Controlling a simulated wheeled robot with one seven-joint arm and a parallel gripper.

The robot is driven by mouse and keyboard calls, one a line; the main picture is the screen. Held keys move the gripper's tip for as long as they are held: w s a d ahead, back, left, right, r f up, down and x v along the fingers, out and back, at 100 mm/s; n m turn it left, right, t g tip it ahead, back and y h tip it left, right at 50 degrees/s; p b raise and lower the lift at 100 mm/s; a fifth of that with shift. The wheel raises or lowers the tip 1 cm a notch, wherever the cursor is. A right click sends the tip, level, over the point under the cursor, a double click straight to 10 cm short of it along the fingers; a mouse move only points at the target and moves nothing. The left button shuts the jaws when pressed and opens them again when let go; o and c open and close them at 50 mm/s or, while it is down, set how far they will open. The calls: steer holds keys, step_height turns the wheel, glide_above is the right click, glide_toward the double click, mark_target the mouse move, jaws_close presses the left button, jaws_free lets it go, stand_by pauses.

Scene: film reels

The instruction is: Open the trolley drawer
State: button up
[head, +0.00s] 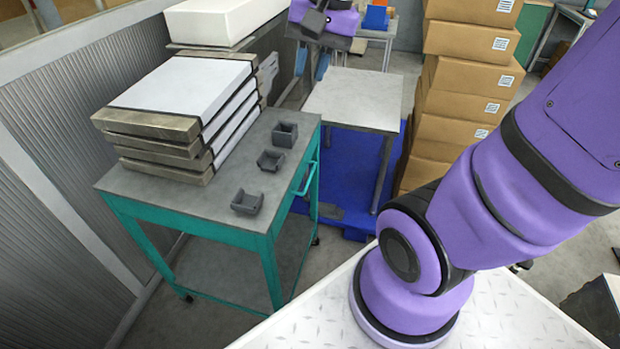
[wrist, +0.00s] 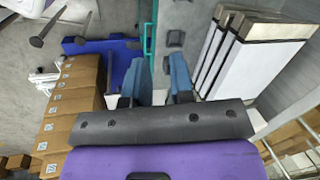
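The trolley (head: 160,205) is teal with a grey top and stands left of centre in the head view. Its drawer front (head: 303,165), on the right side, looks flush with the frame. A teal bar handle (head: 307,180) runs along it. My gripper (head: 311,70) is beyond the trolley's far end, pointing down, with its blue fingers apart and nothing seen between them. In the wrist view my gripper (wrist: 157,82) also shows open. The teal handle and trolley edge (wrist: 149,35) lie ahead, roughly between the fingers in the picture, with no visible contact.
Flat grey and white cases (head: 180,110) are stacked on the trolley, beside several small dark holders (head: 270,160). A grey table (head: 355,100) and stacked cardboard boxes (head: 465,90) stand to the right. A corrugated wall (head: 60,180) is left. A floor gap separates trolley and table.

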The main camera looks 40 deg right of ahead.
steer(key=w+d+f+m+g+y, duration=0.2)
steer(key=w+d+f+m+y, duration=0.25)
steer(key=w+f+m, duration=0.4)
steer(key=m+y, duration=0.3)
steer(key=m, duration=0.6)
glide_above(309, 178)
steer(key=s+a, duration=0.2)
steer(key=s, duration=0.2)
step_height(309, 178, down, 10)
steer(key=d+f+m+t+y, duration=0.2)
steer(key=d+f+m+t, duration=0.3)
steer(key=f+m, duration=0.6)
steer(key=d+f+m+t+y, duration=0.2)
steer(key=d+f+m+t, duration=0.35)
steer(key=f, duration=0.95)
steer(key=shift+m+g, duration=0.8)
steer(key=shift+g, duration=0.15)
steer(key=x, duration=0.9)
steer(key=shift+w+a+f, duration=0.1)
steer(key=shift+f, duration=0.3)
jaws_close()
